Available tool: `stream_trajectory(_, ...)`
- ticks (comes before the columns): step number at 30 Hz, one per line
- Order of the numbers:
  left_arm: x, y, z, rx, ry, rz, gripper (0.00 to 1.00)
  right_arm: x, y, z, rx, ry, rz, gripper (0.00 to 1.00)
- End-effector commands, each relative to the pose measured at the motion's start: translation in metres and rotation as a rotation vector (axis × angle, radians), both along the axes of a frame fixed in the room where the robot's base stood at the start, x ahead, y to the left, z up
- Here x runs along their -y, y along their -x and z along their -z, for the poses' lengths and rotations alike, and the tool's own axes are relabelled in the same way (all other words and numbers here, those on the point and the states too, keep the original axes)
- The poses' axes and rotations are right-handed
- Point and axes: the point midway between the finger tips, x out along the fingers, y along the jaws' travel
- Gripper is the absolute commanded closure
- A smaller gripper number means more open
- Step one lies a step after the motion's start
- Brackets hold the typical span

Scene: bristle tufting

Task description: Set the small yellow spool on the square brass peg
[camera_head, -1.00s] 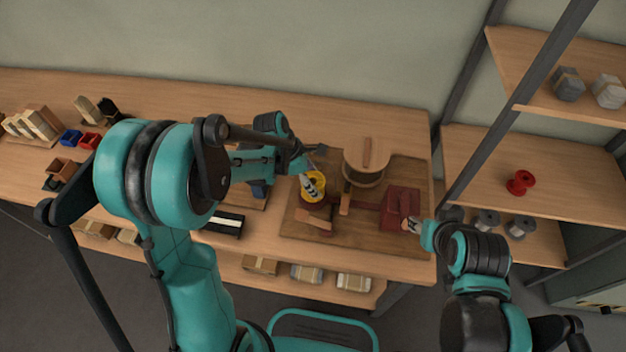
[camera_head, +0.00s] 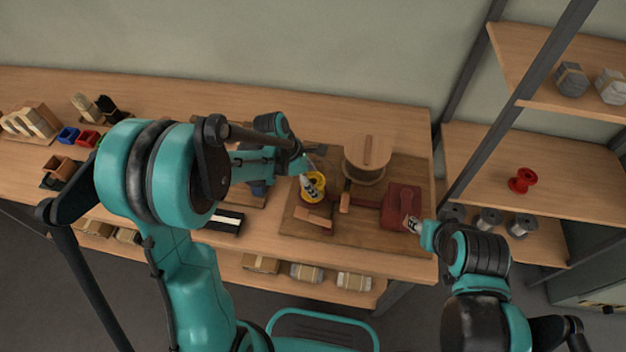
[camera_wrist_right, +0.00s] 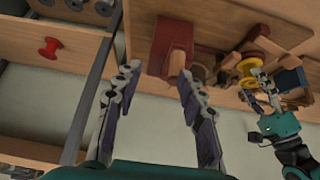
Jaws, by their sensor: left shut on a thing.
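My left gripper (camera_head: 309,184) reaches down from the upper left and is shut on the spool. The spool also shows in the right wrist view (camera_wrist_right: 250,70), with the left gripper's fingers (camera_wrist_right: 262,92) at its edge. I cannot make out the square brass peg; it may be hidden by the spool or gripper. My right gripper (camera_wrist_right: 158,72) is open and empty, its fingers apart near the red vise-like block (camera_wrist_right: 172,38).
A large wooden spool (camera_head: 366,160) stands behind on the board. The red block (camera_head: 398,203) sits at the board's right, close to my right gripper (camera_head: 412,224). Shelves at right hold a red spool (camera_head: 522,180) and grey spools. Bins and brushes lie far left.

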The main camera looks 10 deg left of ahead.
Motion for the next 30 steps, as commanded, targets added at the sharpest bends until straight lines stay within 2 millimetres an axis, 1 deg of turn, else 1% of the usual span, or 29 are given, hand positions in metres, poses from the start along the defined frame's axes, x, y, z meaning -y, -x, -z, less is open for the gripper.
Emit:
stream_trajectory(11, 0.0, 0.0, -0.0003, 0.0, 0.0, 0.0, 0.71, 0.0, 0.0, -0.0003, 0.0, 0.0, 0.0, 0.6)
stream_trajectory(23, 0.0, 0.0, 0.0052, 0.0, 0.0, 0.0, 0.71, 0.0, 0.0, 0.0052, 0.0, 0.0, 0.0, 0.6)
stream_trajectory(24, 0.0, 0.0, 0.0048, 0.0, 0.0, 0.0, 0.32, 0.0, 0.0, 0.0047, 0.0, 0.0, 0.0, 0.6)
stream_trajectory(26, 0.0, 0.0, 0.0044, 0.0, 0.0, 0.0, 0.16, 0.0, -0.0001, 0.0044, 0.0, 0.0, 0.0, 0.6)
stream_trajectory(30, 0.0001, 0.0, 0.0043, 0.0, 0.0, 0.0, 0.16, 0.0, -0.0001, 0.0042, 0.0, 0.0, 0.0, 0.6)
